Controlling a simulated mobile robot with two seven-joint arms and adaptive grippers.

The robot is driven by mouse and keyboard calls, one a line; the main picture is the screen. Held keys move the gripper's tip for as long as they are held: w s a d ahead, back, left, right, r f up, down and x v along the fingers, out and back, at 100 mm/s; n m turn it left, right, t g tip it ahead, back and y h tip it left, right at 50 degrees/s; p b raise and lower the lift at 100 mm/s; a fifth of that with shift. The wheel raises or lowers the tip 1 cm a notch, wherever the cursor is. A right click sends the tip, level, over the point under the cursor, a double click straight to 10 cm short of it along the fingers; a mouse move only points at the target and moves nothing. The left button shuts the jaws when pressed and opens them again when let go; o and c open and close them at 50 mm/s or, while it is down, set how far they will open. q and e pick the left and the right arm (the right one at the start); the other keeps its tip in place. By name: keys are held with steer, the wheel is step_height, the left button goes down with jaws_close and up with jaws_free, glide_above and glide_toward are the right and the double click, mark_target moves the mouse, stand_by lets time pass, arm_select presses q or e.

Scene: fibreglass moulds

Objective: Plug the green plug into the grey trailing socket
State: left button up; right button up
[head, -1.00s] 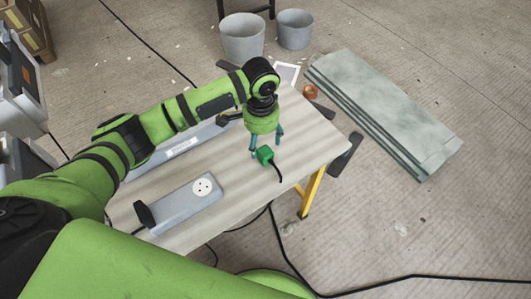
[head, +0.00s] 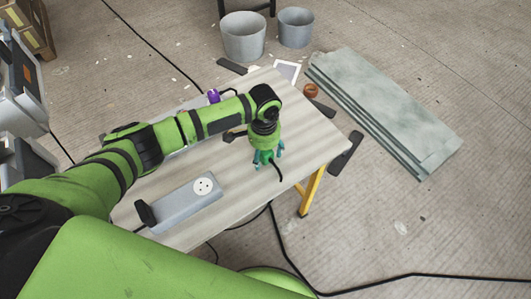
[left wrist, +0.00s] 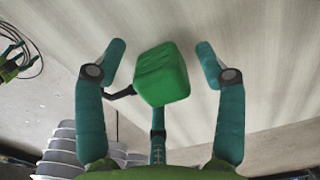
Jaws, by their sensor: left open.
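The green plug (head: 266,158) is on the table, with its black cord curving toward the front edge. My left gripper (head: 269,154) is directly over it, pointing down, and partly hides it in the head view. In the left wrist view the plug (left wrist: 163,76) sits between the two teal fingers of the open gripper (left wrist: 161,56), with a gap on each side. The grey trailing socket (head: 180,208) lies at the front left of the table, its round white outlet face up at its right end. My right gripper is not in view.
The table (head: 315,145) has free surface between socket and plug. An orange-brown roll (head: 311,90) is near the far right edge. Buckets (head: 244,38) and grey boards (head: 385,115) are on the floor.

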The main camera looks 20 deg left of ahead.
arm_select(q)
steer(key=c, duration=1.1)
steer(key=shift+r, duration=0.45)
steer(key=r, duration=0.2)
steer(key=d+r, duration=0.1)
steer(key=shift+w+r+b, duration=0.2)
steer(key=shift+r+b, duration=0.1)
steer(key=shift+r, duration=0.05)
steer(key=w+d+r+b, duration=0.2)
steer(key=w+d+r, duration=0.2)
steer(key=d, duration=0.6)
step_height(320, 180, up, 2)
steer(key=shift+r, duration=0.25)
steer(key=shift+a, duration=0.1)
